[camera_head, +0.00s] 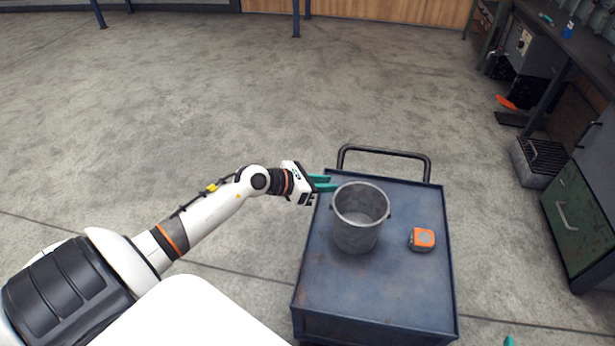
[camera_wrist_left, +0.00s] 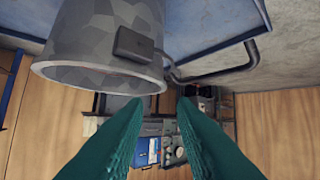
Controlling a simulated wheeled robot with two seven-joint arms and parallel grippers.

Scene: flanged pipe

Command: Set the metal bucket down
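The grey metal bucket (camera_head: 358,232) stands upright on the blue cart top (camera_head: 400,292), left of its middle. My left gripper (camera_head: 326,183) is just left of the bucket's rim. Its two teal fingers are apart, with nothing between them. In the left wrist view, which looks upside down, the bucket (camera_wrist_left: 85,45) is beside the open fingers (camera_wrist_left: 160,105), with a dark lug on its wall near the rim. Only a teal tip of my right gripper (camera_head: 509,341) shows at the bottom edge in the head view; its opening is hidden.
An orange and grey tape measure (camera_head: 422,240) lies on the cart right of the bucket. The cart's dark handle (camera_head: 385,152) rises at its far end. A workbench with a green drawer cabinet (camera_head: 575,215) stands at the right. The floor left of the cart is clear.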

